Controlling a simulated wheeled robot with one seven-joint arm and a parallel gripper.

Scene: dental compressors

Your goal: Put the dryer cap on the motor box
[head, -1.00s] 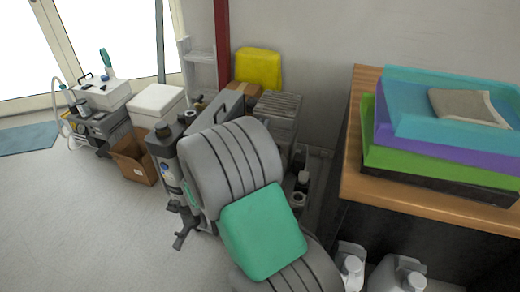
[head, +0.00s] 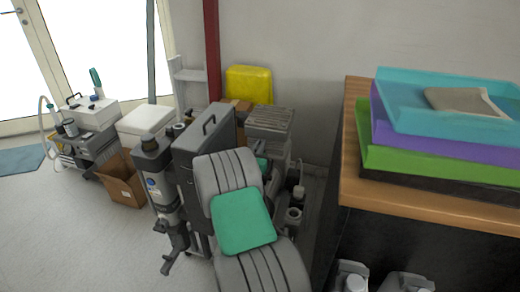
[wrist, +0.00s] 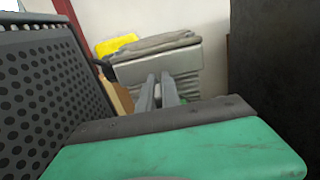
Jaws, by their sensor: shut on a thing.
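My gripper (wrist: 165,82) shows in the wrist view, with its two grey fingers beyond the green palm. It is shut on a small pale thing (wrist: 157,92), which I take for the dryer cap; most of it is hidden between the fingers. In the head view my own arm hides the fingers and the held thing. A grey box with ribbed sides and a flat top (wrist: 160,62), which I take for the motor box, stands straight beyond the fingertips. It also shows in the head view (head: 270,121), behind my arm. I cannot tell whether the fingers touch it.
A tall dark perforated case (head: 200,150) with a handle stands close left of my gripper. Left of it is a grey cylinder unit (head: 165,195). A wooden counter (head: 440,205) with stacked trays bounds the right. A yellow container (head: 248,84) is behind; open floor lies left.

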